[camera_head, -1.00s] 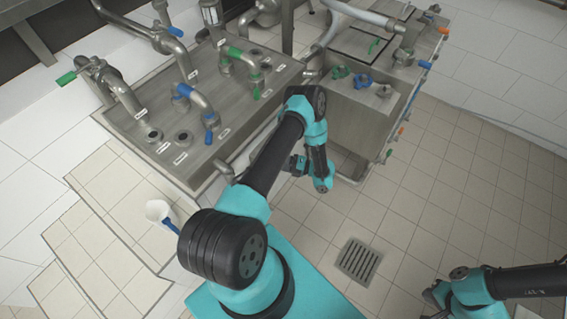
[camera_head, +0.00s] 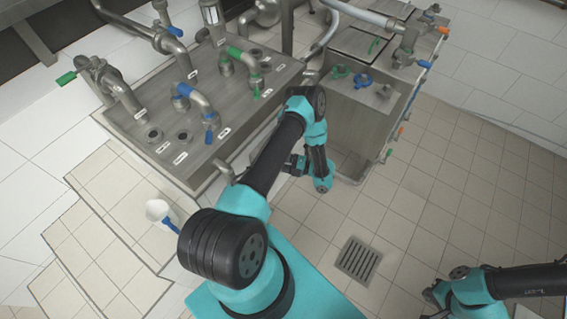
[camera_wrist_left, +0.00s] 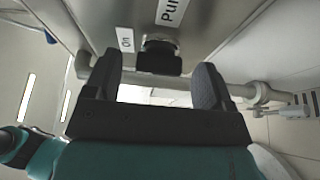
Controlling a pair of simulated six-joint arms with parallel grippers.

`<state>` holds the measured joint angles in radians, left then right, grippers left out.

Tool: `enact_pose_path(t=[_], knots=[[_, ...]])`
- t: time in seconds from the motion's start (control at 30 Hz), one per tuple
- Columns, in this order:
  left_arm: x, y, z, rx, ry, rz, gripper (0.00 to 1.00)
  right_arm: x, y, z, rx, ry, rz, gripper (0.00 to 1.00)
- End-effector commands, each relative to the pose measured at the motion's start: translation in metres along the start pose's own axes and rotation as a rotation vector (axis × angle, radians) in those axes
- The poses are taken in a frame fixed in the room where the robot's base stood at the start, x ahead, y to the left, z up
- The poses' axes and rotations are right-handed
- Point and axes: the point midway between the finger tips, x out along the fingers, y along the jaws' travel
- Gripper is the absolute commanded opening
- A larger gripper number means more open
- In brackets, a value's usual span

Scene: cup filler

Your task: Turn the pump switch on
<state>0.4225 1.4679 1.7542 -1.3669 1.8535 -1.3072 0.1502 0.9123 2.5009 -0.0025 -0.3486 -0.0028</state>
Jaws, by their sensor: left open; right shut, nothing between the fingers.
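The pump switch (camera_wrist_left: 158,58) is a small dark block on the metal panel in the left wrist view. A white label reading "Pu…" (camera_wrist_left: 171,12), cut off by the frame edge, sits above it. My left gripper (camera_wrist_left: 156,65) is open, with one finger on each side of the switch. I cannot tell whether either finger touches it, nor how far the switch is turned. In the head view the switch and my left fingertips are hidden by my left arm. My right gripper (camera_head: 437,293) is shut and empty at the lower right, away from the machine.
A steel machine panel (camera_head: 215,152) with pipes, blue and green valve handles and labels stands at the upper left. A steel tank (camera_head: 350,112) is beside it. A white cup (camera_head: 157,210) is at the left. A floor drain (camera_head: 357,261) lies in open tiled floor.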

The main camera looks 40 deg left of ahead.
Motion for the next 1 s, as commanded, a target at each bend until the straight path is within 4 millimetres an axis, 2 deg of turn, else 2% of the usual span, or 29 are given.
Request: enact_pose_path(t=[0.17, 0.37, 1.0], knots=[[-0.004, 0.0, 0.0, -0.001, -0.001, 0.0, 0.77, 0.0, 0.0, 0.0, 0.0, 0.0, 0.0, 0.0], [-0.027, 0.0, 0.0, -0.001, -0.003, -0.001, 0.77, 0.0, 0.0, 0.0, 0.0, 0.0, 0.0, 0.0], [-0.147, 0.0, 0.0, -0.001, -0.002, -0.001, 0.77, 0.0, 0.0, 0.0, 0.0, 0.0, 0.0, 0.0]])
